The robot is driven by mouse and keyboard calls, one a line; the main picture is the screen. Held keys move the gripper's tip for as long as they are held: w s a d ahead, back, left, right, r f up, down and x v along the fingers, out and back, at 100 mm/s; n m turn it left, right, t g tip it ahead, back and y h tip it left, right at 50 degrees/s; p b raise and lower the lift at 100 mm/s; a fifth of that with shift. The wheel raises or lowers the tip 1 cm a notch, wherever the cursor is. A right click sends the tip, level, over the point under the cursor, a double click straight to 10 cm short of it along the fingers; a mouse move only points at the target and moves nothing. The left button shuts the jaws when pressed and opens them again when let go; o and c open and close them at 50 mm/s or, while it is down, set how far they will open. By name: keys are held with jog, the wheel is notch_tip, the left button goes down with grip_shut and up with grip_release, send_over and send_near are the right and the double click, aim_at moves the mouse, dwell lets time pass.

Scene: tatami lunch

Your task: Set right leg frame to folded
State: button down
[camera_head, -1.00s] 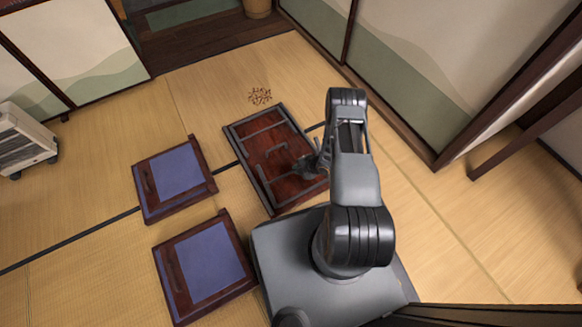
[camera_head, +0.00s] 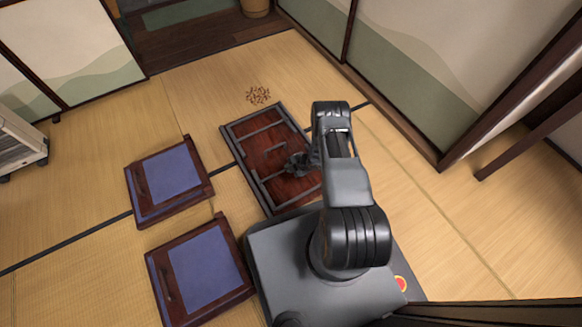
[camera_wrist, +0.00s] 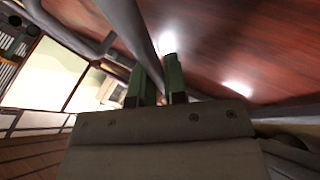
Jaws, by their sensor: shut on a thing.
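A low dark red wooden table (camera_head: 252,149) lies underside up on the tatami, with grey metal leg bars across it. My gripper (camera_head: 298,163) is over its near right part, partly hidden by my arm. In the wrist view, the green-padded fingers (camera_wrist: 160,78) are shut on a grey bar, which I take to be the right leg frame (camera_wrist: 134,28). The bar runs close to the glossy red underside (camera_wrist: 235,45). The exact fold angle of the frame is hard to tell.
Two floor seats with blue cushions, one farther (camera_head: 172,174) and one nearer (camera_head: 207,268), are left of the table. A brown mark or scatter (camera_head: 258,95) is on the mat beyond it. A white heater-like unit (camera_head: 18,142) stands at far left. Sliding panels (camera_head: 400,80) bound the right.

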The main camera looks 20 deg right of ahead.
jog(key=shift+w+a+f, duration=0.1)
jog(key=shift+w+f, duration=0.05)
jog(key=shift+f, duration=0.3)
jog(key=c, duration=1.2)
grip_release()
jog(key=shift+o, duration=0.2)
jog(key=p+v, duration=0.6)
jog(key=v, duration=0.8)
